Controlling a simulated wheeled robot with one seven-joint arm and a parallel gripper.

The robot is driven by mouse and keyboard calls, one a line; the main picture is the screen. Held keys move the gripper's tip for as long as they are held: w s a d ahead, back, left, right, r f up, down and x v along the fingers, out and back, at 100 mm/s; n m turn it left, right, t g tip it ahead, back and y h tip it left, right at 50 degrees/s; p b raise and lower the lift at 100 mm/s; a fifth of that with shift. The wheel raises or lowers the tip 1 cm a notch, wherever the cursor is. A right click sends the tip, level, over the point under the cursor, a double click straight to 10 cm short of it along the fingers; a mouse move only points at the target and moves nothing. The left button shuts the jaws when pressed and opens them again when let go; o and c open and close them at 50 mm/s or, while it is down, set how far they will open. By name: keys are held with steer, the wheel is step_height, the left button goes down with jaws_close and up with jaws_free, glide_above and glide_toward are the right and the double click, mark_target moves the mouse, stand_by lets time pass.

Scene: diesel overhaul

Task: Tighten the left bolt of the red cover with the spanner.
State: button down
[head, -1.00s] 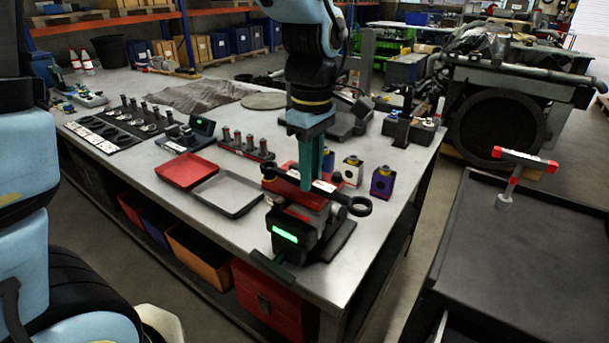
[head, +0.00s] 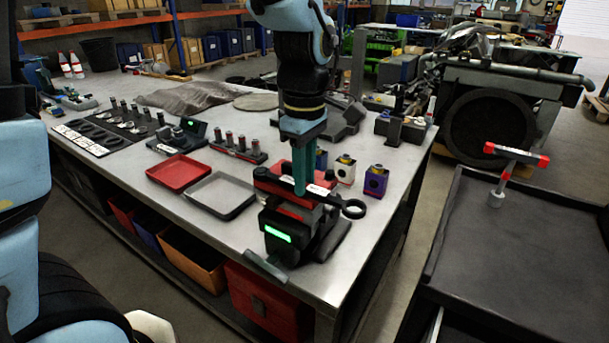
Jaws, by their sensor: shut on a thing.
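My gripper (head: 302,186) points down over the front right of the bench, its teal fingers shut on the middle of the spanner. The dark spanner (head: 336,199) lies about level across the top of the fixture, with a ring end at the right and its left end over the red cover. The red cover (head: 283,170) shows only in part, behind and under the spanner and the fingers. The left bolt is hidden, so I cannot tell whether the spanner sits on it. The fixture's display (head: 278,234) glows green.
A red tray (head: 180,172) and a grey tray (head: 218,195) lie left of the fixture on the metal bench (head: 205,228). Small white (head: 345,170) and purple (head: 376,181) blocks stand close at right. A dark cart (head: 520,250) with a red-ended T-handle tool (head: 515,155) stands right.

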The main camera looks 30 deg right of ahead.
steer(key=a+m, duration=0.1)
steer(key=s+a+m, duration=0.1)
steer(key=shift+m, duration=0.3)
steer(key=shift+s+a+m+p, duration=0.15)
steer(key=shift+a+m+p, duration=0.15)
steer(key=shift+a+m, duration=0.95)
steer(key=shift+d, duration=0.1)
steer(key=a+m, duration=0.2)
steer(key=shift+a+m, duration=0.15)
steer(key=shift+m, duration=0.2)
